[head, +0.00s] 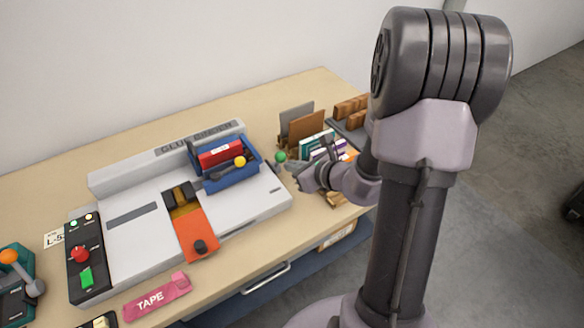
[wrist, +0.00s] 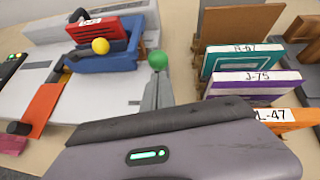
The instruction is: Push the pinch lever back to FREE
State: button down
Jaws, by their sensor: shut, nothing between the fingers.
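The binder (head: 120,235) is a pale grey machine on the bench. A blue clamp (head: 240,176) on it holds a red book (head: 220,155); both show in the wrist view. A dark lever with a yellow knob (head: 240,161) lies along the clamp's front. A green knob (head: 281,156) stands at the machine's right end. No readable FREE mark shows, so I cannot tell which knob belongs to the pinch lever. My gripper (head: 291,168) is shut and empty, its tips just short of the green knob (wrist: 158,60) in the wrist view; contact is unclear.
Labelled books (wrist: 245,63) stand in a rack just right of my gripper. An orange slide (head: 194,232) and a control box (head: 86,255) with red and green buttons are on the left. A pink tape piece (head: 157,296) lies at the front. A teal device (head: 15,285) with an orange knob is far left.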

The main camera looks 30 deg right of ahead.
jog(key=shift+w, duration=0.3)
jog(key=shift+r, duration=0.2)
